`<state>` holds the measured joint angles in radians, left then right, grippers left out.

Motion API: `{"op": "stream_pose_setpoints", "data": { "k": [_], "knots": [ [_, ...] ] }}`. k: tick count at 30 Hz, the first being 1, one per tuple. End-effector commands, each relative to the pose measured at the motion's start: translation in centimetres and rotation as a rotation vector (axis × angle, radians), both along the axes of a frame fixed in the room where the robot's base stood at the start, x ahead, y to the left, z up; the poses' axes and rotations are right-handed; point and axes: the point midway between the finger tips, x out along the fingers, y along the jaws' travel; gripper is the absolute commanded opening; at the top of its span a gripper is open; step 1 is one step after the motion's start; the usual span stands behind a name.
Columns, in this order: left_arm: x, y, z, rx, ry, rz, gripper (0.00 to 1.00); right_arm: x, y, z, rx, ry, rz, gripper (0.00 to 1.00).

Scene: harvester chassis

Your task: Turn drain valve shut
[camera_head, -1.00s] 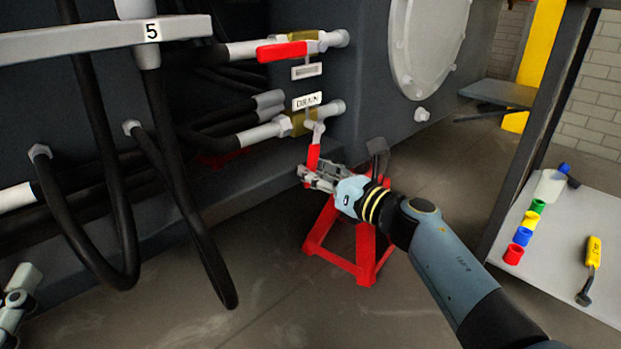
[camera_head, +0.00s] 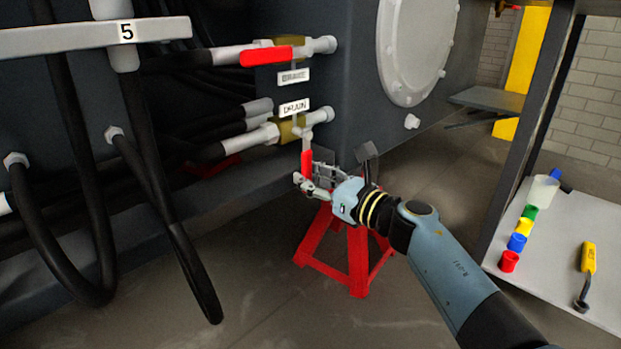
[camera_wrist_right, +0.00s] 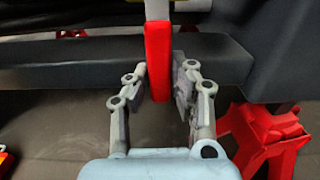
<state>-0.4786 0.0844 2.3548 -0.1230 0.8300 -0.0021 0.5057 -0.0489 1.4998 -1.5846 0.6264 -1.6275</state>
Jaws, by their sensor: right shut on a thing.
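The drain valve has a brass body (camera_head: 290,128) under the DRAIN label (camera_head: 295,107), in the middle of the head view. Its red handle (camera_head: 307,164) hangs nearly straight down from the valve. My right gripper (camera_head: 311,178) is shut on the lower part of this handle. In the right wrist view, the red handle (camera_wrist_right: 158,62) stands upright between the two fingers of the right gripper (camera_wrist_right: 165,85). My left gripper is out of view.
Another valve with a red lever (camera_head: 267,55) lying along its pipe is above. A red stand (camera_head: 358,262) is below my right gripper. Black hoses (camera_head: 180,230) hang at left. A shelf (camera_head: 545,265) with coloured cups and a yellow tool (camera_head: 588,257) is at right.

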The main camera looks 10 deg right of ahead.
Motion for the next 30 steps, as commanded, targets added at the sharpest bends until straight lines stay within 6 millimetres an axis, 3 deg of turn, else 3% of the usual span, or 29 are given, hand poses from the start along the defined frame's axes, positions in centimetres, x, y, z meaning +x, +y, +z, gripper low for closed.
{"op": "stream_pose_setpoints", "data": {
  "k": [1,6,17,30],
  "knots": [
    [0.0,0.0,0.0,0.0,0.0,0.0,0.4,0.0,-0.1,-0.2,-0.009,-0.001,-0.002,0.22],
    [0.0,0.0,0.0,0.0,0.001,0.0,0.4,0.0,-0.1,-0.1,-0.006,0.0,-0.002,0.44],
    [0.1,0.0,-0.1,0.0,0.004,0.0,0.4,-0.5,-0.4,-0.2,-0.003,0.001,-0.002,0.45],
    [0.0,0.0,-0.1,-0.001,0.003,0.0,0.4,-7.6,-5.6,-0.2,-0.007,0.002,-0.001,0.45]
  ]
}}
